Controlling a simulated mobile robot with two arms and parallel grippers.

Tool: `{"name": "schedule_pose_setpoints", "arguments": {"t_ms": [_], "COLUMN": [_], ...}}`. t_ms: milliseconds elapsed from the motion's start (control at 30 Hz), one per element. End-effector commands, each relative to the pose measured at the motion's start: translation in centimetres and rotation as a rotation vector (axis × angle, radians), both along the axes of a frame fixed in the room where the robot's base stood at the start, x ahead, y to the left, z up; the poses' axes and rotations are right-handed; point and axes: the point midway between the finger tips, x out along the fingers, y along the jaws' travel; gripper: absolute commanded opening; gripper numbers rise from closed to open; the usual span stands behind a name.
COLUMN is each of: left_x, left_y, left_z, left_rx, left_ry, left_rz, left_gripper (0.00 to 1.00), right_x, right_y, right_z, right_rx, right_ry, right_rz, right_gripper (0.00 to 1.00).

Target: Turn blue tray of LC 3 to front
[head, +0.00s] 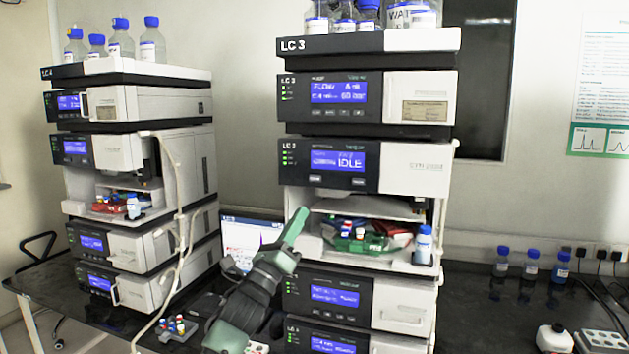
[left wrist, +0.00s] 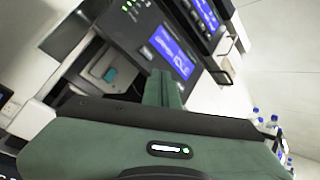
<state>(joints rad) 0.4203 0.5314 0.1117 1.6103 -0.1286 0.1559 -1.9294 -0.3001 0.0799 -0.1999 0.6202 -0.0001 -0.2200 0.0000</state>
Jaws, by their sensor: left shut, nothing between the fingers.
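The LC 3 stack (head: 368,45) stands in the middle of the head view. Its open sampler bay (head: 310,247) holds a carousel of trays with vials. A green tray (head: 358,244) faces the front and a red tray (head: 392,232) sits behind it to the right. A small blue patch (head: 330,221) shows at the back left, perhaps the blue tray; most of it is hidden. My left gripper (head: 298,218) is shut and empty, its green fingers at the bay's left front edge. The fingers also show in the left wrist view (left wrist: 163,90). My right gripper is out of view.
A laptop (head: 247,240) sits between the stacks. Several blue-capped bottles (head: 531,265) stand on the black bench at right.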

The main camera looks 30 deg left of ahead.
Motion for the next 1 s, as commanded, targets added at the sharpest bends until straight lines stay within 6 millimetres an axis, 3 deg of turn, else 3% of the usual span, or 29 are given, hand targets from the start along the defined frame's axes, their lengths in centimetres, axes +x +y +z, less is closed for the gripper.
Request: {"name": "schedule_pose_setpoints", "arguments": {"t_ms": [100, 300, 733, 1000], "left_x": [-1.3, -2.4, -2.2, 0.6], "left_y": [-0.3, -0.5, -0.5, 0.2], "left_z": [3.5, 5.8, 5.9, 6.0], "left_rx": [0.08, 0.137, 0.14, 0.138], "left_ry": [-0.071, -0.121, -0.123, -0.123], "left_rz": [0.036, 0.066, 0.068, 0.068], "left_gripper": [0.0, 0.0, 0.0, 0.0], "right_x": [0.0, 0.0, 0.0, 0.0], "right_y": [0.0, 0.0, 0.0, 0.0], "right_z": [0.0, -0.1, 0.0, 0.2], "right_rx": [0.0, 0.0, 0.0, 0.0], "right_ry": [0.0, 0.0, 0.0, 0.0], "right_rz": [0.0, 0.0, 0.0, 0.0], "right_gripper": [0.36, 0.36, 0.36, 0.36]}}
